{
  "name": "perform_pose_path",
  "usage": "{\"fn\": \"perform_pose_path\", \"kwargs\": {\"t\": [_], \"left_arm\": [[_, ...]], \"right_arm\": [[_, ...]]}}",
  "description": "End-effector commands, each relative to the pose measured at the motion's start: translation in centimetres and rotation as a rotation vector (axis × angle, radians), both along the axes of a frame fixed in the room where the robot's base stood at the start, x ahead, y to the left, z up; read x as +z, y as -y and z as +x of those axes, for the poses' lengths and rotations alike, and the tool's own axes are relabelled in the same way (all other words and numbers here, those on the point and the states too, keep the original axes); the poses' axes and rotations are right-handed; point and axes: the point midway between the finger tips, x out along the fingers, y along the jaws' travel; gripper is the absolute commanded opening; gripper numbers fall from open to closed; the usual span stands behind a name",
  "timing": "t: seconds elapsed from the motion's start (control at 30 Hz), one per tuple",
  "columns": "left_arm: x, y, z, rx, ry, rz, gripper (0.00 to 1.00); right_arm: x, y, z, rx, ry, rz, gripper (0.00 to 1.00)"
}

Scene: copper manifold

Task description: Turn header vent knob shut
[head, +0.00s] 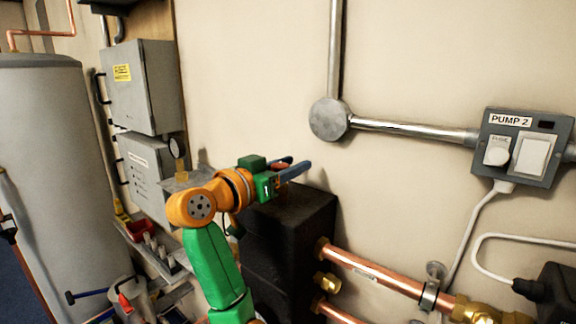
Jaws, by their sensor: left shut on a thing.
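My left gripper (292,168) is at the end of the green and orange arm, in the middle of the head view. Its dark fingers point right, just above the top of a black insulated block (300,222). The fingers are shut on a small red part (281,161), which I take to be the header vent knob. Most of it is hidden by the fingers and the gripper body, so its turn angle cannot be read. My right gripper is not in view.
Copper pipes (372,269) with brass fittings leave the black block toward the lower right. A PUMP 2 switch box (522,148) and a grey conduit are on the wall. Grey cabinets (141,86) and a large cylinder (55,160) stand at left. Tools lie below.

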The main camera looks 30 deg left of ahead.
Motion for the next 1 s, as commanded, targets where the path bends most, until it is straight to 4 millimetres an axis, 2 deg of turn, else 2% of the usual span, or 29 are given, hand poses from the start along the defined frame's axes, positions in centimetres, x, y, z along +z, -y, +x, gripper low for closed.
{"fn": "perform_pose_path", "kwargs": {"t": [0.5, 1.0], "left_arm": [[0.2, 1.0, -0.4, -0.429, 0.001, -0.005, 0.00], [0.3, 1.6, -0.7, -0.608, 0.005, -0.003, 0.00]], "right_arm": [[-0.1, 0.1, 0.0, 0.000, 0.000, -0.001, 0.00], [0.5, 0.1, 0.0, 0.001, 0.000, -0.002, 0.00]]}}
